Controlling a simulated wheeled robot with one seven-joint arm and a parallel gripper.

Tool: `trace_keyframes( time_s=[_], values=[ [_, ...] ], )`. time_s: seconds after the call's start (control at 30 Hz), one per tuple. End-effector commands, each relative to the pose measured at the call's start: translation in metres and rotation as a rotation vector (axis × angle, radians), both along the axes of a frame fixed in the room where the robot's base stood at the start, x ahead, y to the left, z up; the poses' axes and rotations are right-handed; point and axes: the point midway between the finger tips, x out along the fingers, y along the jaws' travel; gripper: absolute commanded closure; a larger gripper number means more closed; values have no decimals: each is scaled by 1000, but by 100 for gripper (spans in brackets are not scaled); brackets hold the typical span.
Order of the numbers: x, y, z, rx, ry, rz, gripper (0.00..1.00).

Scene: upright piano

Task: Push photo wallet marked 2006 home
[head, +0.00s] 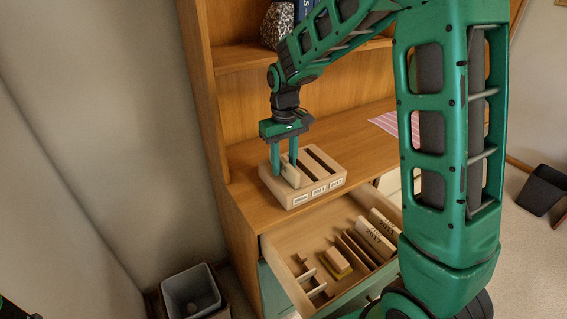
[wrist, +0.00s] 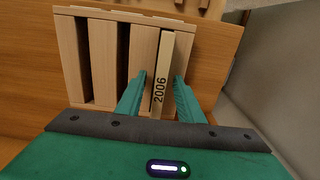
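A cream photo wallet marked 2006 (wrist: 160,90) stands in the end slot of a pale wooden slotted holder (head: 317,193), above the 2006 label. It also shows in the head view (head: 291,176), with its top sticking up above the holder. My gripper (head: 284,164) points down over that slot. In the wrist view my gripper (wrist: 161,76) has one finger on each side of the wallet, with a visible gap on the left. The fingers look open. How deep the wallet sits is hidden. The other slots, labelled 2011 and 2017, look empty.
The holder stands on a wooden piano-side shelf (head: 240,190) near its front edge. Below, an open drawer (head: 291,251) holds wallets marked 2011 (head: 385,226) and 2017 (head: 369,240) and a sponge-like block (head: 338,261). A pink striped cloth (head: 388,122) lies behind my arm.

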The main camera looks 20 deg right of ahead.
Motion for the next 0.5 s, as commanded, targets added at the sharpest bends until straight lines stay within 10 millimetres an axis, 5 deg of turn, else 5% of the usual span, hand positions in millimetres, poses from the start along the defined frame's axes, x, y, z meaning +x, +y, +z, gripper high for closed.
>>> trace_keyframes(
  time_s=[0.27, 0.5],
  values=[
    [1, 0, 12, 0, -2, 0, 66],
    [1, 0, 56, 1, -4, 0, 66]
  ],
)
